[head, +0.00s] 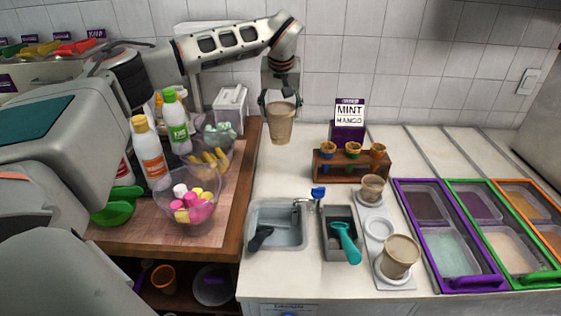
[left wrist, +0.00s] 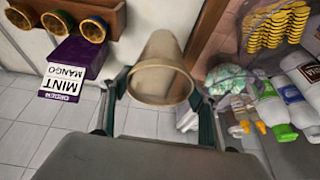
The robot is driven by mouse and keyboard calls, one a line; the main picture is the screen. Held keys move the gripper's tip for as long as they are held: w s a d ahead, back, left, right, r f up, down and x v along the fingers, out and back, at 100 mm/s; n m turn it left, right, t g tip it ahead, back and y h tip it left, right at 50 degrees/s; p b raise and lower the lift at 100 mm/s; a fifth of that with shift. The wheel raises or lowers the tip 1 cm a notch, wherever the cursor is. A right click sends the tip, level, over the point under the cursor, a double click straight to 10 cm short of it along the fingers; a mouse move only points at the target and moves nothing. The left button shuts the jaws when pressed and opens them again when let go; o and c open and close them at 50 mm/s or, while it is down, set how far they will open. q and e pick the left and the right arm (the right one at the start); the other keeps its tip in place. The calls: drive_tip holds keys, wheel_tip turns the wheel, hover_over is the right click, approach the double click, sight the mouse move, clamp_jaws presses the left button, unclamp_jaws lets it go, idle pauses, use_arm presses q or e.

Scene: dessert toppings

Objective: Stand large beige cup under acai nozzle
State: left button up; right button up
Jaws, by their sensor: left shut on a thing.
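My left gripper (head: 280,101) is shut on a beige cup (head: 281,126) and holds it upright in the air above the back of the white counter. The left wrist view shows the same cup (left wrist: 161,75) between the two fingers of the left gripper (left wrist: 160,105). Another beige cup (head: 400,254) stands at the counter's front on a white holder, and a smaller beige cup (head: 373,187) stands behind it. I cannot make out an acai nozzle in either view. My right gripper is not in view.
A purple Mint Mango sign (head: 348,122) stands behind a wooden cone rack (head: 350,166). A sink (head: 277,229) and a scoop bin (head: 341,220) are at the front. Bottles (head: 176,122) and a candy bowl (head: 188,205) stand left. The counter below the held cup is clear.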

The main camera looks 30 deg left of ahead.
use_arm(q)
wheel_tip(320, 180, down, 16)
drive_tip(key=shift+p, duration=0.3)
idle(0.3)
drive_tip(key=o, duration=1)
drive_tip(key=shift+f, duration=0.1)
